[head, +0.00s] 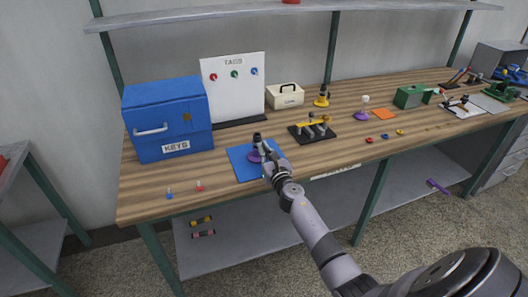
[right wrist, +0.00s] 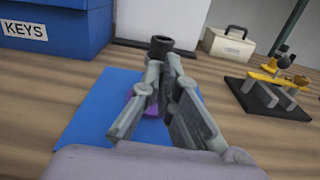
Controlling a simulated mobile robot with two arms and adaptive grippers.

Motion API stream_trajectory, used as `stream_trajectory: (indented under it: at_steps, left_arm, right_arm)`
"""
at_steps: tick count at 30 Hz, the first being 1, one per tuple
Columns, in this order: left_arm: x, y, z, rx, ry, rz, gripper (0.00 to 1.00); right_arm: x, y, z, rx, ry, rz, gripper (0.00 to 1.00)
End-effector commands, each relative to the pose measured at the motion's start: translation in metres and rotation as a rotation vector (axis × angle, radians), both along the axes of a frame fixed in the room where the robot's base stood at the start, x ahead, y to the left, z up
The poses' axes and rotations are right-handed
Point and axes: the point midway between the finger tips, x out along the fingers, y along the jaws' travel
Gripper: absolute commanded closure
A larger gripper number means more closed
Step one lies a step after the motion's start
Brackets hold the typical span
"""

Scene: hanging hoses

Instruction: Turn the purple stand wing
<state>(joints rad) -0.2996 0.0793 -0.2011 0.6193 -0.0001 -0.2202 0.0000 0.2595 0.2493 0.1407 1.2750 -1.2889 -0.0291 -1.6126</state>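A purple stand (head: 253,157) with a dark upright tube on top stands on a blue mat (head: 240,170) near the table's front edge. My right gripper (head: 266,153) is at the stand. In the right wrist view, the gripper's fingertips (right wrist: 165,66) are close together just below the dark tube top (right wrist: 160,45) and appear closed on the stand. A bit of purple (right wrist: 151,106) shows between the fingers. The fingers hide most of the stand, and its wing cannot be made out. My left gripper is not in view.
A blue KEYS box (head: 167,118) and a white TAGS board (head: 233,87) stand behind and left. A black rack (head: 313,133) is right of the mat. Another purple stand (head: 361,115) is farther right. Small blue and red pieces lie at the front left.

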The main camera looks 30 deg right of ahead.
Motion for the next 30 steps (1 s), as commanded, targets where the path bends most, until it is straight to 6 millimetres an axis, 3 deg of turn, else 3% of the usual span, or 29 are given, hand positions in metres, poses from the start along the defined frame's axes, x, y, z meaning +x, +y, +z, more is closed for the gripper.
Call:
stream_trajectory:
  at_steps: [8,30]
  left_arm:
    - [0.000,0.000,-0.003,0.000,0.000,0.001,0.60]
    - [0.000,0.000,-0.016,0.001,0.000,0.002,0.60]
  right_arm:
    - [0.000,-0.001,0.000,0.166,-0.040,0.001,1.00]
    - [-0.001,-0.006,-0.003,0.846,-0.201,0.001,1.00]
